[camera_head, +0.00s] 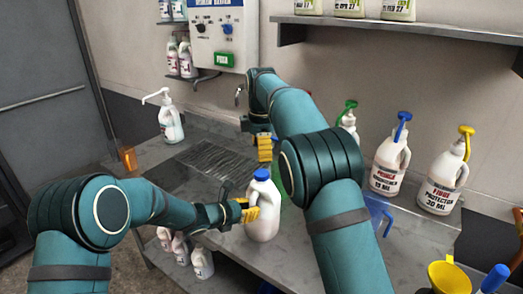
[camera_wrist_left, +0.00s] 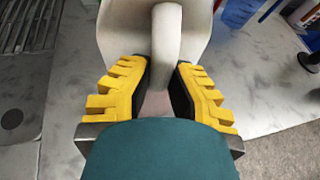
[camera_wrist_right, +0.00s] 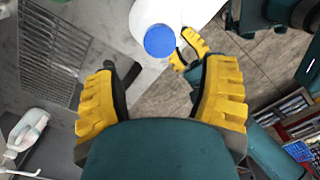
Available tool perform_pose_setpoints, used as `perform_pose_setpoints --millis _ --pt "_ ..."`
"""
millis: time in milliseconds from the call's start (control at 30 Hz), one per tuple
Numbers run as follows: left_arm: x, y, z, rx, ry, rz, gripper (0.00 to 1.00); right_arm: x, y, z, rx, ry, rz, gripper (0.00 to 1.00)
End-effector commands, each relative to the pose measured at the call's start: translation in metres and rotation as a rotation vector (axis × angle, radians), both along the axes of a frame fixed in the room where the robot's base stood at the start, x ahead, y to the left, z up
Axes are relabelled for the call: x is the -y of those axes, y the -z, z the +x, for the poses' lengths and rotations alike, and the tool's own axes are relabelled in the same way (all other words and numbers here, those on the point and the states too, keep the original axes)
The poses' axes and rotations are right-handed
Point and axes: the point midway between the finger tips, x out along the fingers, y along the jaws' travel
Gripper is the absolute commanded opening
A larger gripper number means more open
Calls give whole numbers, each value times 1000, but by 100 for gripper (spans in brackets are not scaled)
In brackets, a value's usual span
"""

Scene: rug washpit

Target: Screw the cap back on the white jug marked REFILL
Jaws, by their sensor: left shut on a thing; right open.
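The white jug (camera_head: 263,215) stands on the grey metal counter with a blue cap (camera_head: 262,174) on its neck; how tightly the cap sits I cannot tell. No REFILL marking is visible on the side I see. My left gripper (camera_head: 248,211) is shut on the jug's handle, which shows between its yellow fingers in the left wrist view (camera_wrist_left: 167,45). My right gripper (camera_head: 264,147) is open and empty, behind and above the jug. In the right wrist view the blue cap (camera_wrist_right: 159,40) lies just beyond the open fingertips, not between them.
A drain grate (camera_head: 214,160) lies left of the jug. A pump bottle (camera_head: 170,122) stands at the back left. Jugs with blue (camera_head: 390,165) and yellow (camera_head: 444,178) pumps stand at the right. A yellow funnel (camera_head: 448,275) is at the lower right. My right arm hides part of the counter.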

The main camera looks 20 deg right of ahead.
Motion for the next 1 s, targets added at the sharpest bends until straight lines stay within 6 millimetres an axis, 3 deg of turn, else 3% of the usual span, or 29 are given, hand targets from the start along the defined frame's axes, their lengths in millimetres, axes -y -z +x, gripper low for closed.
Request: perform_pose_setpoints --millis 333,800,1000 --pt "0 3 -2 -4 2 4 0 0 6 0 -2 2 0 72" --pt "0 3 -1 -4 2 4 0 0 68 0 -2 2 -1 72" --pt "0 3 -1 -4 1 4 0 0 79 0 0 3 0 72"
